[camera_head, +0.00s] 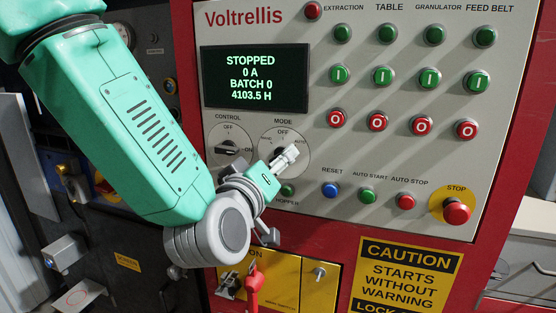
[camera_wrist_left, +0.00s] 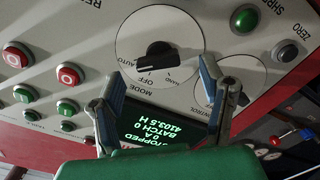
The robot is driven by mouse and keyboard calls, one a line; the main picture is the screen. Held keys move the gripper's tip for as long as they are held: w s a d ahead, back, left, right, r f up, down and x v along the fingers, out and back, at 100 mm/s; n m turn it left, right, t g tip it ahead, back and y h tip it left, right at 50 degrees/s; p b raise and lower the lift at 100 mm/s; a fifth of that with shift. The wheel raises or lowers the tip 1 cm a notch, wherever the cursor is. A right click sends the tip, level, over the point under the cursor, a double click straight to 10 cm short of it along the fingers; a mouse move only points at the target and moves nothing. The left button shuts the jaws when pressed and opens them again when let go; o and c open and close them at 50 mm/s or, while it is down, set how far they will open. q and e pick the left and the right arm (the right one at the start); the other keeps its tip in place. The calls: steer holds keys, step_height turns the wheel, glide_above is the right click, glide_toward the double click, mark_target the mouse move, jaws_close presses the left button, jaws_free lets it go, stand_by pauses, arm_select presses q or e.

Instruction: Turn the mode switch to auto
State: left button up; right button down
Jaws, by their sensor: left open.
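The mode switch is a round pale dial (camera_head: 268,148) with labels around OFF, its knob hidden behind my left gripper in the head view. In the left wrist view its black knob (camera_wrist_left: 155,56) stands on the pale dial and lies roughly across the picture. I cannot tell which label the knob points to. My left gripper (camera_head: 287,157) is in front of the mode dial in the head view. In the left wrist view my left gripper (camera_wrist_left: 162,72) is open, its fingers spread apart with the knob beyond the gap. Nothing is held. My right gripper is not in view.
The control switch (camera_head: 228,148) sits just left of the mode dial. The display (camera_head: 255,78) reads STOPPED. Several green and red buttons fill the panel's right side, with a red stop button (camera_head: 456,211) at lower right. A red handle (camera_head: 254,283) hangs below.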

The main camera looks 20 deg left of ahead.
arm_select(q)
steer(key=s, duration=0.4)
steer(key=shift+a, duration=0.15)
steer(key=shift+s, duration=0.1)
steer(key=s+a+f+m+g+b, duration=0.1)
steer(key=s+f+g+b, duration=0.15)
steer(key=f, duration=0.85)
steer(key=s+a+f+m+g+b, duration=0.1)
steer(key=s+f+m+g, duration=0.15)
steer(key=f, duration=0.85)
steer(key=s+a+f+m+g+b, duration=0.1)
steer(key=a+f+g+b, duration=0.15)
steer(key=f, duration=0.85)
steer(key=s+a+f+m+g+b, duration=0.1)
steer(key=s+a+f+g, duration=0.1)
steer(key=s+f, duration=0.5)
steer(key=s+a+f+m+g+b, duration=0.1)
steer(key=s+f+g, duration=0.3)
steer(key=s+f, duration=0.4)
steer(key=s+a+f+m+g+b, duration=0.1)
steer(key=s+a+f+g+b, duration=0.2)
steer(key=s+f, duration=0.5)
steer(key=shift+a+g+y, duration=0.3)
steer(key=shift+g, duration=0.15)
